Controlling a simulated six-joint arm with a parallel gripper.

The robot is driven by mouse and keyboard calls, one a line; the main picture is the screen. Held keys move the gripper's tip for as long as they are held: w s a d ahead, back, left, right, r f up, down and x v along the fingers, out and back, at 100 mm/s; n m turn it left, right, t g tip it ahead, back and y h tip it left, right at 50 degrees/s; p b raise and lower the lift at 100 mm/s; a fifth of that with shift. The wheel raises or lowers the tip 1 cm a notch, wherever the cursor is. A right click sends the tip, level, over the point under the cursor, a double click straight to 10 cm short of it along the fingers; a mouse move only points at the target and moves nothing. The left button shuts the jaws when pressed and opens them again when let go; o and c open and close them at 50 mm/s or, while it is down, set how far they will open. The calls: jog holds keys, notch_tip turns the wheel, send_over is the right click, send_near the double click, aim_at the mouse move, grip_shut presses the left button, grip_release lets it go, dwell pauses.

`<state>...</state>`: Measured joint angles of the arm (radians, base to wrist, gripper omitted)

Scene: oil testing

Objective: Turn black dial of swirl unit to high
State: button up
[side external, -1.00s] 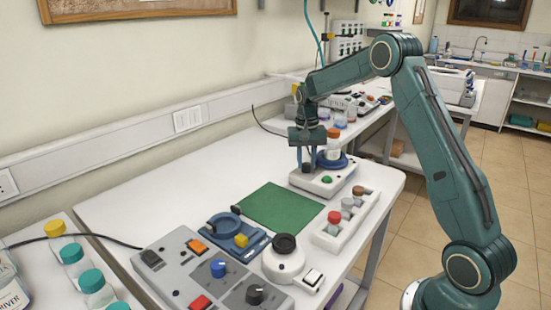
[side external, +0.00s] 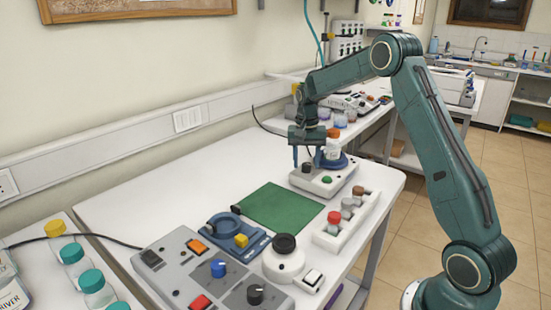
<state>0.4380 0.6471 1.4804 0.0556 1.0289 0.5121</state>
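The swirl unit (side external: 322,186) is a pale box at the far end of the white table. Its black dial (side external: 306,168) is on the left of its top, with a green button (side external: 327,180) nearby. A bottle with an orange cap (side external: 333,146) stands in its blue holder (side external: 337,163). My gripper (side external: 307,163) points down over the dial. Its fingers are spread, one to each side, with the tips just above the dial or level with its top. It holds nothing. The dial's pointer and marks are too small to read.
A green mat (side external: 279,207) lies in front of the unit. A white rack (side external: 346,221) with several capped vials is to its right. Nearer are a grey control panel (side external: 215,282), a blue stand (side external: 236,233) and a white device with a black knob (side external: 284,259).

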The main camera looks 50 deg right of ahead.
aim_at(305, 164)
notch_tip(305, 164, up, 14)
jog(key=shift+w+a, duration=0.15)
jog(key=shift+w, duration=0.05)
dwell(0.8)
jog(key=shift+a, duration=0.1)
